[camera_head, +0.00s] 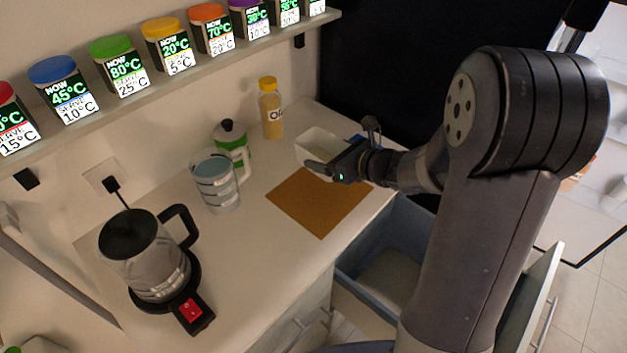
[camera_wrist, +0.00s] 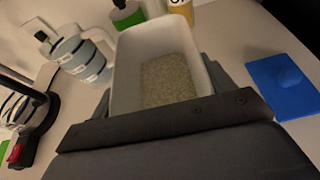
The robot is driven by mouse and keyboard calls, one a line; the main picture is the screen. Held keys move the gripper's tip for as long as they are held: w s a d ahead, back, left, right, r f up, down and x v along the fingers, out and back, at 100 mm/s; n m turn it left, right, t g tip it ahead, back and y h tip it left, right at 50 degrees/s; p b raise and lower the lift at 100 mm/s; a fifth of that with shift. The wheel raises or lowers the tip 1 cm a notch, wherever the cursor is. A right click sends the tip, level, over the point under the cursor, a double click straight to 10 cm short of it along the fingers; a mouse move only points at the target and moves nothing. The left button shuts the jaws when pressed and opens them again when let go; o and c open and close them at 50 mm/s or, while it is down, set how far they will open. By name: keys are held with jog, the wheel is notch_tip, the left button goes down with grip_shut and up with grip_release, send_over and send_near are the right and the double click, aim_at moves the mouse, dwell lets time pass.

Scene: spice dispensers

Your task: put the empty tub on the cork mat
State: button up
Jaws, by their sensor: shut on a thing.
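A white rectangular tub (camera_head: 316,142) is at the far edge of the brown cork mat (camera_head: 318,205) in the head view. My gripper (camera_head: 335,168) is shut on the tub, at its near side. In the wrist view the tub (camera_wrist: 130,75) stands between my gripper's fingers (camera_wrist: 158,92), and a layer of speckled, grainy material shows on its floor. I cannot tell whether the tub touches the counter or hangs just above it. The visible part of the mat is bare.
A measuring jug (camera_head: 216,180), a green-and-white lidded jar (camera_head: 232,142) and a yellow-capped bottle (camera_head: 271,108) stand left of and behind the mat. A glass kettle (camera_head: 150,255) is nearer left. A blue flat piece (camera_wrist: 285,85) lies right of the tub. An open drawer (camera_head: 385,270) is below.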

jog(key=f, duration=0.5)
jog(key=shift+a, duration=0.3)
jog(key=shift+f, duration=2.45)
jog(key=shift+b, duration=0.35)
jog(key=shift+f, duration=0.2)
jog(key=o, duration=1.2)
jog(key=shift+c, duration=0.2)
jog(key=shift+r, duration=0.15)
jog(key=shift+r, duration=0.15)
jog(key=v, duration=1.2)
jog(key=shift+w+d, duration=0.1)
jog(key=shift+d, duration=0.05)
